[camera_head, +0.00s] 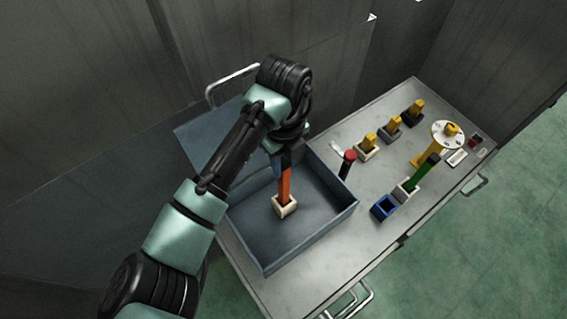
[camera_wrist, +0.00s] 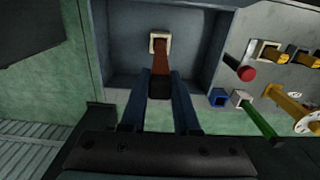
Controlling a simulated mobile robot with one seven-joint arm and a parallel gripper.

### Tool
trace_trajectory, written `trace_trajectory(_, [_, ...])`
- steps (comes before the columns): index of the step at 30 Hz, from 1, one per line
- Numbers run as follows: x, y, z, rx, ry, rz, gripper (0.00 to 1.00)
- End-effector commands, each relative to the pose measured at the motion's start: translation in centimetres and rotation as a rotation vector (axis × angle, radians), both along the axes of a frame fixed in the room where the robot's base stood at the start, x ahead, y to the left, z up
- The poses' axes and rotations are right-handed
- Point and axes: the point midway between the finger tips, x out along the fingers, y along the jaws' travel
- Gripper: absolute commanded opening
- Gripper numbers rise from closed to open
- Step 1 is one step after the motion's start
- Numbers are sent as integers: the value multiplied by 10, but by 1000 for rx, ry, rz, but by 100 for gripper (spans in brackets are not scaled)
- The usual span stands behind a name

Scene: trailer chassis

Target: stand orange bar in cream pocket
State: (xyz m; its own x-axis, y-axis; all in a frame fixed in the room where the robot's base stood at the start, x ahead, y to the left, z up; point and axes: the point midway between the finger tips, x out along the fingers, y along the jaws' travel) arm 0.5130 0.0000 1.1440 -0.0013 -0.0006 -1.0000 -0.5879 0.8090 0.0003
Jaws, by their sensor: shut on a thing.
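The orange bar (camera_head: 285,185) stands about upright in the blue-grey open bin, with its lower end at the cream pocket (camera_head: 284,207). In the wrist view the bar (camera_wrist: 161,62) runs from between my fingers to the cream pocket (camera_wrist: 159,37). The bar's lower end appears inside the pocket's opening, but how deep it sits cannot be told. My gripper (camera_wrist: 160,90) is shut on the bar's dark upper end, with a blue finger on each side. In the head view my arm hides the top of the bar.
The bin (camera_head: 325,230) has raised walls around the pocket. To its right on the grey table (camera_head: 390,165) stand a red-topped black post (camera_head: 348,164), a blue socket (camera_head: 384,207), a green bar (camera_head: 422,176), several yellow blocks in holders and a yellow stand with a round white plate (camera_head: 448,134).

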Motion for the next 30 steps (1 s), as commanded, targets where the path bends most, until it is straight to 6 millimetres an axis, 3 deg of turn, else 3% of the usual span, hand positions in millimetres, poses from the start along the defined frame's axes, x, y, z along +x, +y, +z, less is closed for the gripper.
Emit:
trace_trajectory(5, [0, 0, -16, 0, 0, 0, 0])
trace_trajectory(15, [0, 0, -21, 1, -1, 0, 0])
trace_trajectory(16, [0, 0, -21, 0, 0, 0, 33])
trace_trajectory(20, [0, 0, -20, 0, 0, 0, 56])
trace_trajectory(30, [0, 0, -17, 1, -1, -1, 60])
